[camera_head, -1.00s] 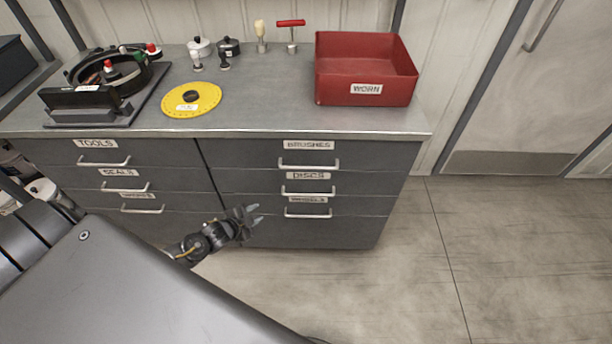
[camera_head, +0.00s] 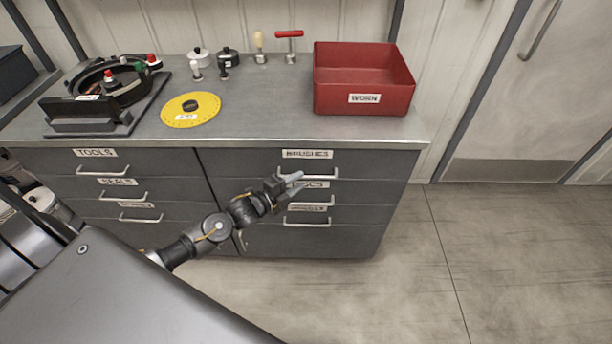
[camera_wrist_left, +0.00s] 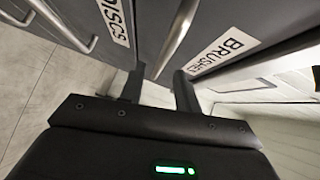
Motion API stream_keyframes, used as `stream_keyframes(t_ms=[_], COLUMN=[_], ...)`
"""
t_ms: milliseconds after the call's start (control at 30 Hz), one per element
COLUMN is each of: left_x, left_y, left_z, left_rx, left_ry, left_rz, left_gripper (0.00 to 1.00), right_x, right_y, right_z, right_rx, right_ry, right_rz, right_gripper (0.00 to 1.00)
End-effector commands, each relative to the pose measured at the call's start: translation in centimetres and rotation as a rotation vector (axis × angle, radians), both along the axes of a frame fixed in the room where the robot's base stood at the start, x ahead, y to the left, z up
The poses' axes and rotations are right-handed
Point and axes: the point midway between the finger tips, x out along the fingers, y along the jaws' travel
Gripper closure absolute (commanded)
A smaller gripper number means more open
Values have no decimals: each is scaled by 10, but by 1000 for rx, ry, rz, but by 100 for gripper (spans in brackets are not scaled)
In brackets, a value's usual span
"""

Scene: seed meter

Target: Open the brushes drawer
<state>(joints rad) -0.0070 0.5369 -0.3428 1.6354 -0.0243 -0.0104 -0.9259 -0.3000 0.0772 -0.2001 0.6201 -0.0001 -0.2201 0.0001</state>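The brushes drawer (camera_head: 240,160) is the top drawer of the right column, closed, with a white BRUSHES label (camera_head: 307,154). In the left wrist view the gripper's two dark fingers (camera_wrist_left: 158,82) are apart. The brushes handle (camera_wrist_left: 176,34) runs down toward the gap between them, and the BRUSHES label (camera_wrist_left: 222,50) is to the right. I cannot tell whether the fingers touch the handle. My right gripper is not in view.
The DISCS drawer handle (camera_head: 312,205) is just below. The TOOLS drawer (camera_head: 50,158) heads the left column. On the worktop (camera_head: 255,110) are a red WORN bin (camera_head: 364,100), a yellow disc (camera_head: 170,112) and a black ring-shaped unit (camera_head: 82,82). Floor to the right is clear.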

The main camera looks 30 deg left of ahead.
Motion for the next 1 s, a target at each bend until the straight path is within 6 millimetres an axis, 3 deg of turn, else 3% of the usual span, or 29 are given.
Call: stream_keyframes(t_ms=[100,300,667,900,1000], left_x=[20,38,41,41,41], left_y=[-7,-13,-15,-15,-15], left_z=[-1,-6,-7,-7,-7], left_rx=[-1,0,0,-1,0], left_ry=[-1,0,1,1,1], left_rz=[1,1,0,0,1], left_gripper=[68,68,68,99,100], right_x=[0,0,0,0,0], right_y=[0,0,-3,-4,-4], right_z=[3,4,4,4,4], right_rx=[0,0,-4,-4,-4], right_ry=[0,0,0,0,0], right_rz=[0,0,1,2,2], right_gripper=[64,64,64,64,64])
